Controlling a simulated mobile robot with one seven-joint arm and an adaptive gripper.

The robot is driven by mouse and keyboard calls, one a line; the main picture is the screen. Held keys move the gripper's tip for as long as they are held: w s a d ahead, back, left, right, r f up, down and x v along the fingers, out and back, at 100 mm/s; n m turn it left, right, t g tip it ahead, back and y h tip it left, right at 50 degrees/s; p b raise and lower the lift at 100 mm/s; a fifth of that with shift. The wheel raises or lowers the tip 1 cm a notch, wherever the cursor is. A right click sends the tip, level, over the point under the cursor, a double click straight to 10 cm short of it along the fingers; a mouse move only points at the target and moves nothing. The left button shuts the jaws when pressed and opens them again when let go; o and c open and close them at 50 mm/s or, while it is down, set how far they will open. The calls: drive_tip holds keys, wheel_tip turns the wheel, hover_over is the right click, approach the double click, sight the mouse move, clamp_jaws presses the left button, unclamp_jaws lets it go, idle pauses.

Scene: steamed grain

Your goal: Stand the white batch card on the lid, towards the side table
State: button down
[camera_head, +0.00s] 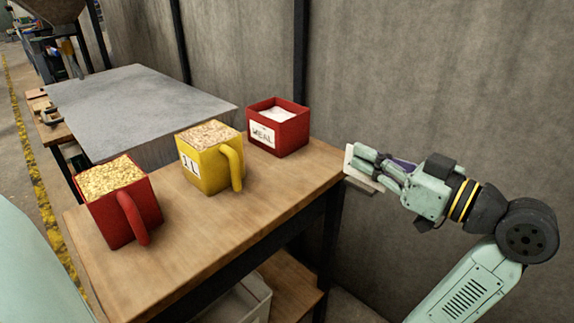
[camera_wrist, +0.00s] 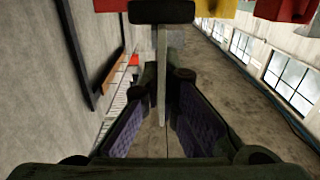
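The white batch card (camera_head: 349,159) is at the tips of my gripper (camera_head: 365,166), just off the right end of the wooden table. In the wrist view, a thin pale upright strip (camera_wrist: 162,85), apparently the card edge-on, stands between the purple-padded fingers (camera_wrist: 164,100). The fingers close in on it, and much of the card is hidden by them. A pale edge also shows below the fingers in the head view. I cannot make out a lid in either view, nor tell which surface is the side table.
The wooden table (camera_head: 290,205) bears a red measure (camera_head: 122,205) and a yellow measure (camera_head: 208,170), both full of grain, and a red MEAL box (camera_head: 280,130). A grey-topped table (camera_head: 140,100) stands behind. A grey wall (camera_head: 440,80) is close behind my gripper.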

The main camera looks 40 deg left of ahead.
drive_tip(key=w+a+p, duration=0.1)
drive_tip(key=a+p, duration=0.4)
drive_tip(key=a, duration=1.4)
drive_tip(key=f+p, duration=0.1)
drive_tip(key=f, duration=0.5)
drive_tip(key=shift+w+f, duration=0.15)
drive_tip(key=shift+w, duration=0.05)
drive_tip(key=shift+f, duration=0.15)
drive_tip(key=shift+f, duration=0.1)
drive_tip(key=shift+d+f, duration=0.1)
drive_tip(key=shift+f, duration=0.05)
drive_tip(key=c, duration=1.8)
unclamp_jaws()
drive_tip(key=shift+p, duration=0.35)
